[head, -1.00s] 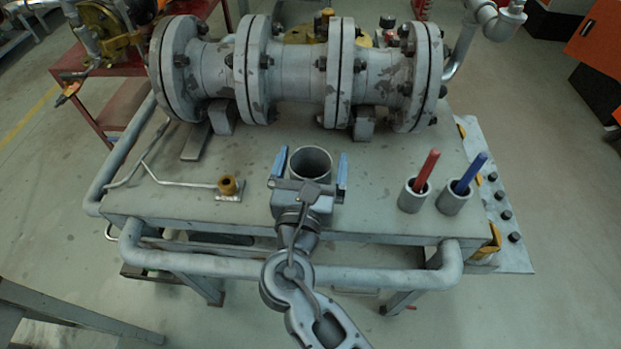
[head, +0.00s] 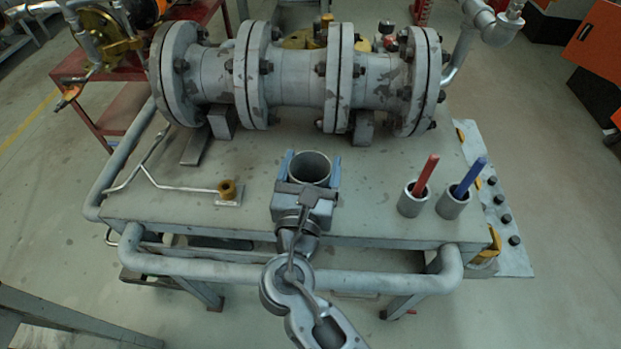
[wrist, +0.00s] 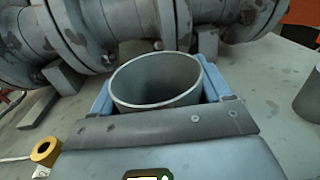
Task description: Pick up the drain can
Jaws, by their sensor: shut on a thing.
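The drain can (head: 311,168) is a grey, open-topped cylinder near the front middle of the bench. In the wrist view its empty-looking open mouth (wrist: 157,80) fills the middle. My gripper (head: 311,169) is shut on the can, with a blue finger on its left and another on its right. The blue fingers also flank it in the wrist view (wrist: 160,90). The can looks upright. Its lower part is hidden by my gripper, and I cannot tell whether it touches the bench top.
A large flanged grey pipe assembly (head: 300,78) lies across the back of the bench (head: 365,220). Two cups with a red handle (head: 427,176) and a blue handle (head: 469,176) stand to the right. A bent rod with a brass fitting (head: 227,189) lies left. A rail (head: 290,277) runs along the front.

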